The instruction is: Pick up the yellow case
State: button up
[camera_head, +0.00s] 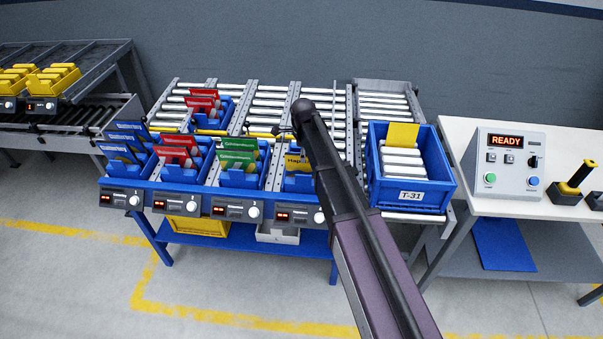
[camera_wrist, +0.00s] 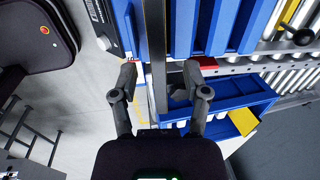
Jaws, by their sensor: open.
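A yellow case (camera_head: 294,162) with dark lettering stands in a blue holder at the front of the sloped rack, right of the green cases (camera_head: 238,151). My arm covers its right part in the head view. My gripper (camera_wrist: 160,72) is open in the wrist view, with its fingers spread on either side of a grey rail (camera_wrist: 156,55). Nothing is held between them. I cannot make out the yellow case for certain in the wrist view. In the head view my arm hides most of the gripper, so its exact distance from the case cannot be told.
A blue tote (camera_head: 412,196) marked T-31 stands right of the holders with a yellow panel (camera_head: 402,135) upright inside. Red cases (camera_head: 179,150) and blue cases (camera_head: 122,145) stand to the left. A READY control box (camera_head: 508,158) sits on the right table. Metal dividers separate the roller lanes.

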jog(key=b, duration=0.5)
send_over(304, 173)
jog(key=shift+f, duration=2.6)
grip_shut()
